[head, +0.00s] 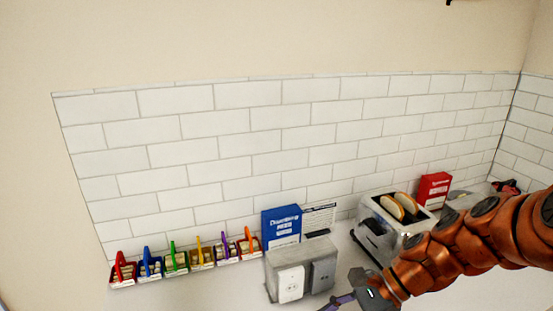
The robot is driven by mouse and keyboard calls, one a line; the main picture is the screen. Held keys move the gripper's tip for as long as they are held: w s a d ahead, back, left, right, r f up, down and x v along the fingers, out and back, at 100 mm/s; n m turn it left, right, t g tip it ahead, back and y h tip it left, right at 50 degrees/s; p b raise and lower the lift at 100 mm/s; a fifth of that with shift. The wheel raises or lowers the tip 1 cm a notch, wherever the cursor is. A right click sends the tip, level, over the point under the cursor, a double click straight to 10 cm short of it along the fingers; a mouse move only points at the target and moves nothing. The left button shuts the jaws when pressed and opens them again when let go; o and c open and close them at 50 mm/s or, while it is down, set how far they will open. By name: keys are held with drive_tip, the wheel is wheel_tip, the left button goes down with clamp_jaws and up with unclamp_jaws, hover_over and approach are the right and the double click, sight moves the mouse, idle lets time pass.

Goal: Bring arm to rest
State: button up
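My orange arm (450,246) reaches in from the right edge of the head view and slopes down to the left over the counter. My gripper (345,300) is at the bottom edge, where a dark wrist part and a purple piece show. Its fingertips are cut off or too small to make out, so I cannot tell whether it is open or holds anything. It is in front of the grey box with outlets and left of the toaster in the picture.
A toaster (379,229) with bread slices stands close behind my arm. A grey outlet box (290,283), a blue box (281,224) and a red box (433,189) stand nearby. Several small coloured bins (175,263) line the left. White counter (215,290) shows in front of them.

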drive_tip(key=s+d+n+h, duration=0.3)
drive_tip(key=s+n+h, duration=0.2)
drive_tip(key=s+n, duration=0.2)
drive_tip(key=s+d+n+h, duration=0.4)
drive_tip(key=s+n, duration=0.3)
drive_tip(key=s, duration=0.2)
drive_tip(key=shift+d+f+n+h+b, duration=0.25)
drive_tip(key=shift+f+n+h+b, duration=0.05)
drive_tip(key=shift+f+n+h, duration=0.1)
